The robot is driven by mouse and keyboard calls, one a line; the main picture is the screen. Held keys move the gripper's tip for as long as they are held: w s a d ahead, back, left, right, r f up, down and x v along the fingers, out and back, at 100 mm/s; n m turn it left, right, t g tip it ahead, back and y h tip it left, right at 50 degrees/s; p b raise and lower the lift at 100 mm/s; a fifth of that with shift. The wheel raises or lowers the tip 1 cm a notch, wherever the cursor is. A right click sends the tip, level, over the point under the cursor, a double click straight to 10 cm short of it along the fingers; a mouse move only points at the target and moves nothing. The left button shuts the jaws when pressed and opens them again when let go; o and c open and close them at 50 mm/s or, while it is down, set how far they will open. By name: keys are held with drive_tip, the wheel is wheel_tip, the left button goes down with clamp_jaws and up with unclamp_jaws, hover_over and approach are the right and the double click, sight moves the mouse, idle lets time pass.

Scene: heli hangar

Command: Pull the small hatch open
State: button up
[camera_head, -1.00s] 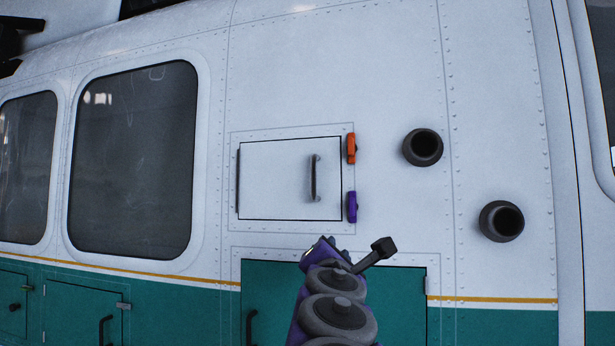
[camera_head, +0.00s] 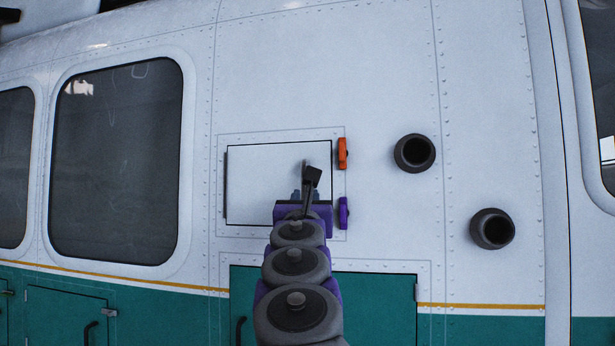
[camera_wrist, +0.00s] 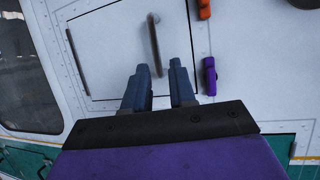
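The small hatch (camera_head: 262,178) is a white square panel on the helicopter's side, with a dark seam and a hinge strip on its left edge. It looks shut. Its grey vertical bar handle (camera_wrist: 153,44) is near the right edge; in the head view my arm hides most of it. An orange latch (camera_head: 342,153) and a purple latch (camera_head: 343,212) sit just right of the hatch; both stand upright. My gripper (camera_wrist: 158,68) is open, its two dark fingers apart, with the handle's lower end between or just beyond the tips. I cannot tell whether they touch it.
Two dark round pipes (camera_head: 415,153) (camera_head: 492,229) stick out of the wall to the right. A larger green door (camera_head: 385,300) lies below the hatch. A dark window (camera_head: 117,160) is at left. The white wall above the hatch is clear.

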sight(303, 198)
drive_tip(key=p+x, duration=0.2)
drive_tip(key=x, duration=0.1)
drive_tip(key=p+x, duration=0.2)
drive_tip(key=x, duration=0.2)
drive_tip(key=p+x, duration=0.2)
drive_tip(key=x, duration=0.1)
drive_tip(key=shift+w+a+r, duration=0.25)
drive_tip(key=shift+w+a, duration=0.05)
drive_tip(key=shift+a, duration=0.1)
drive_tip(key=shift+w+a, duration=0.25)
drive_tip(key=shift+d, duration=0.2)
drive_tip(key=shift+c, duration=0.2)
clamp_jaws()
